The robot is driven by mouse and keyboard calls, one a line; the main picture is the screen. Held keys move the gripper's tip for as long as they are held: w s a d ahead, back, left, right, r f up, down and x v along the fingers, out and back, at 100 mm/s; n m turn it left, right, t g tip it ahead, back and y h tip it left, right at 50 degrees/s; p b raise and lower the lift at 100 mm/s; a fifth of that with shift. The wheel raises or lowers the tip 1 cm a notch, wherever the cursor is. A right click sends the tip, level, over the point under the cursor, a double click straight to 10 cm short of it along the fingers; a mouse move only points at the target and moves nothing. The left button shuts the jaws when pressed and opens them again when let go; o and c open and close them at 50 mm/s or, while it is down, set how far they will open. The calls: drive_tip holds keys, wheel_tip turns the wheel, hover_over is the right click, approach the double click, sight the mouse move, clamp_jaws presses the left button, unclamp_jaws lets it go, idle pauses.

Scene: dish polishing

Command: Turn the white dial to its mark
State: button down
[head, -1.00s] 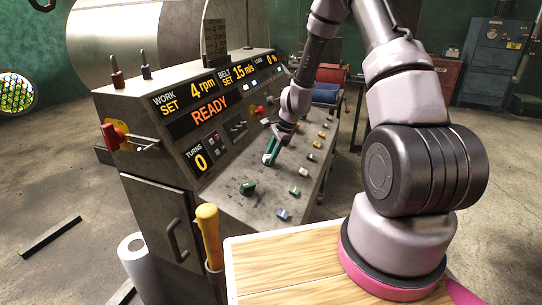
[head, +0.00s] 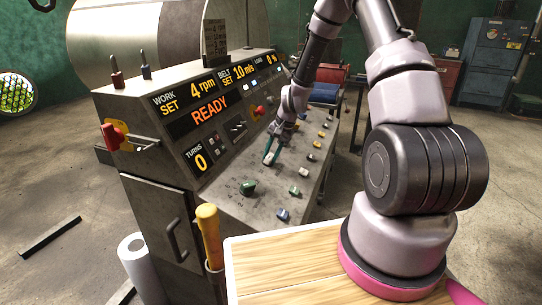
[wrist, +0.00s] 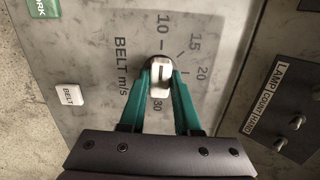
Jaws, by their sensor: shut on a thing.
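The white dial (wrist: 160,72) sits on the sloped panel beside the BELT m/s lettering. Its scale shows 10, 15, 20 and 30. The dark line on the dial points toward the 10 end of the scale in the wrist view. My gripper (wrist: 161,82) has its two green fingers closed on the sides of the dial. In the head view my gripper (head: 272,155) reaches down to the panel, and the white dial (head: 267,162) shows only in part between the fingertips. The BELT SET display (head: 244,72) reads 10 m/s.
A green knob (head: 247,187) and several small coloured buttons lie nearby on the panel. A yellow-handled tool (head: 208,225) stands at the panel's front edge.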

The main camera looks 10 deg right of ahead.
drive_tip(key=shift+n, duration=0.3)
drive_tip(key=c, duration=0.6)
unclamp_jaws()
drive_tip(key=v, duration=1.1)
drive_tip(key=shift+f, duration=0.1)
drive_tip(key=s+r+t, duration=0.1)
drive_tip(key=s+r, duration=0.2)
drive_tip(key=r, duration=0.4)
drive_tip(key=s+d+r+n+t+h, duration=0.1)
drive_tip(key=s+r, duration=0.2)
drive_tip(key=r, duration=0.3)
drive_tip(key=s+r+t, duration=0.1)
drive_tip(key=s+r, duration=0.2)
drive_tip(key=r, duration=0.4)
drive_tip(key=s+r+t, duration=0.1)
drive_tip(key=s+r, duration=0.2)
drive_tip(key=s, duration=0.3)
drive_tip(key=s+d+r, duration=0.1)
drive_tip(key=s+r, duration=0.2)
drive_tip(key=s, duration=0.2)
drive_tip(key=s+r+n+t, duration=0.1)
drive_tip(key=s+r, duration=0.3)
drive_tip(key=s, duration=0.2)
drive_tip(key=shift+s+d+t+h, duration=0.2)
drive_tip(key=shift+s+t+h, duration=0.1)
drive_tip(key=shift+s, duration=0.05)
